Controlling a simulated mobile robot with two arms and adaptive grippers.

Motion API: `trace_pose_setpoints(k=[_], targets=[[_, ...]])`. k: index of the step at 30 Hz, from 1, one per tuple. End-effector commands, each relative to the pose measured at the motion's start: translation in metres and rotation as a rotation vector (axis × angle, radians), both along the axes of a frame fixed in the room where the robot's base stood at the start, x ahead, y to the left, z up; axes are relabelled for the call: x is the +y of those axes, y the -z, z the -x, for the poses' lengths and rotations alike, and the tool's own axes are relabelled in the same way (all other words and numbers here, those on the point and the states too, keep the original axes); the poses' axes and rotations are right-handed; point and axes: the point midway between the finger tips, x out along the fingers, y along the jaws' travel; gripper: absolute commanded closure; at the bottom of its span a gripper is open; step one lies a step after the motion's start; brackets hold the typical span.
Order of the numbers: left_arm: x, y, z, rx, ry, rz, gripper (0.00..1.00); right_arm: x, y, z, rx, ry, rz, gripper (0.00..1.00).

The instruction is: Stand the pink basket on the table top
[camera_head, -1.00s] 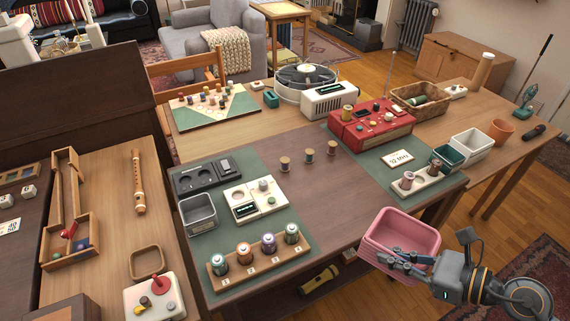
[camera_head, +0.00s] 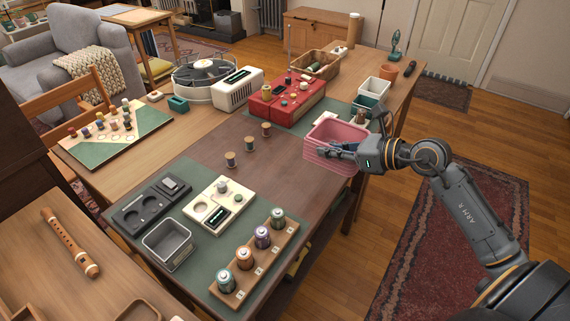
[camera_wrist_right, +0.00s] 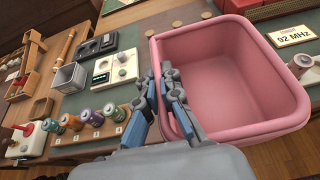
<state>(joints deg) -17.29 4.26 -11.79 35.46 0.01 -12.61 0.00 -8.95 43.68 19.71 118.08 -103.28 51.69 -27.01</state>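The pink basket (camera_head: 336,133) is held upright at the right edge of the dark wooden table top (camera_head: 207,148), partly over it. I cannot tell whether its base touches the table. My right gripper (camera_head: 347,148) is shut on the basket's near side wall. In the right wrist view the fingers (camera_wrist_right: 172,103) pinch the left wall of the basket (camera_wrist_right: 222,88), one inside and one outside, and the basket is empty. My left gripper is in neither view.
Wooden spools (camera_head: 249,144) stand left of the basket on a bare stretch of table. A red radio (camera_head: 286,97) and a white bin (camera_head: 374,88) stand behind. Floor lies right of the table.

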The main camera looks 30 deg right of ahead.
Motion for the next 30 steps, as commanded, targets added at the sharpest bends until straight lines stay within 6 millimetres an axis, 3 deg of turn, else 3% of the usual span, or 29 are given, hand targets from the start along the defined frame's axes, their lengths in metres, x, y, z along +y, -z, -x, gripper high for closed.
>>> trace_pose_setpoints(k=[6, 12, 21, 25, 30], targets=[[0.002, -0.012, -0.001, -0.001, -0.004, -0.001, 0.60, 0.027, 0.019, -0.049, -0.005, -0.002, -0.005, 1.00], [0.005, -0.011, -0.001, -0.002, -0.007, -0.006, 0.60, 0.040, 0.058, -0.074, -0.001, -0.001, -0.004, 1.00], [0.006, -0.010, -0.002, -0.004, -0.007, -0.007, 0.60, 0.050, 0.083, -0.091, 0.000, -0.003, -0.001, 1.00], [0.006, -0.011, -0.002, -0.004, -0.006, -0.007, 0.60, 0.050, 0.104, -0.090, 0.001, -0.001, -0.004, 1.00], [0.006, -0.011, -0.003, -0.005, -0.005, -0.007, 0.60, 0.049, 0.113, -0.090, -0.002, -0.002, 0.001, 1.00]])
